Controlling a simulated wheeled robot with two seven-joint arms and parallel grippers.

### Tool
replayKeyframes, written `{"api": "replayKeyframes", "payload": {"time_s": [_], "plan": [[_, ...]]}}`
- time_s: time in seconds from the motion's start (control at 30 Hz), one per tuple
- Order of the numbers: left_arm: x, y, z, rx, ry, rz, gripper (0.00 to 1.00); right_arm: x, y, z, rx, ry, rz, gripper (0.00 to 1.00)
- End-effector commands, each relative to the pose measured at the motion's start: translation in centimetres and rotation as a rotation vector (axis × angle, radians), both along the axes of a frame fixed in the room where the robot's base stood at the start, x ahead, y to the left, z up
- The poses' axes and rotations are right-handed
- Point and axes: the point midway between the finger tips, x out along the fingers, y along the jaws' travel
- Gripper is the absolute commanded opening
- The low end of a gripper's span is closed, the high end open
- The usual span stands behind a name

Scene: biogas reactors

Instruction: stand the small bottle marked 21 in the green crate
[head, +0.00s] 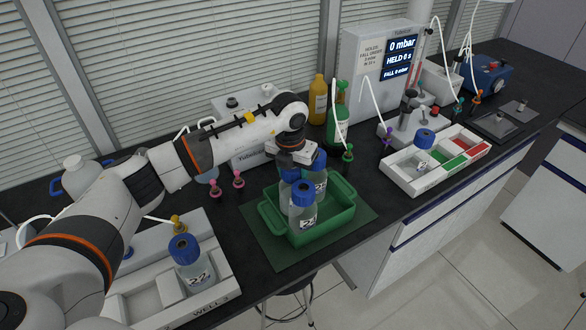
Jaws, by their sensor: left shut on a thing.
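The green crate (328,228) stands on a dark green mat (268,250) in the middle of the bench. Small clear bottles with blue caps are in or over it: a front one (302,214), a right one (319,182) and a rear-left one (285,192). Their label numbers are too small to read surely, so I cannot tell which is 21. My left gripper (290,163) is over the crate's rear left, shut on the rear-left bottle near its cap. The crate and front bottle hide that bottle's base. My right gripper is out of view.
A bottle marked 22 (193,264) stands in a white well tray (222,291) at front left. Another blue-capped bottle (422,152) stands in a white sectioned tray (408,185) at right. Coloured tube connectors and a display unit (380,50) stand behind.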

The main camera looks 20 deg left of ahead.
Motion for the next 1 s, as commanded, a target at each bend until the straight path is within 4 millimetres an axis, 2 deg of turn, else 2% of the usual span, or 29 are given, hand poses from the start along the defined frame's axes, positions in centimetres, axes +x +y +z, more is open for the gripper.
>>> {"api": "replayKeyframes", "payload": {"time_s": [0.33,0.37,0.47,0.5,0.87,1.0], "plan": [[0.1,0.0,-0.4,-0.001,-0.004,0.000,0.00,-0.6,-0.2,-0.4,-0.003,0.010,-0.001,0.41],[0.0,0.0,-0.4,-0.001,-0.002,0.000,0.52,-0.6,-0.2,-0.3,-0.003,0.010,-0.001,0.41],[0.0,0.0,-0.3,-0.001,-0.001,0.000,0.68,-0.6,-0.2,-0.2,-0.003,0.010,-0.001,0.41],[0.0,0.0,-0.3,0.000,-0.001,0.000,0.70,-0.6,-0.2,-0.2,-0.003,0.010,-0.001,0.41],[0.1,0.0,0.3,-0.001,-0.004,0.000,0.70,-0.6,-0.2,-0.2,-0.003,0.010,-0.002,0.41],[-0.2,0.0,2.4,-0.001,-0.007,-0.002,0.70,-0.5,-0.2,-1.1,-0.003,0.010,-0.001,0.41]]}}
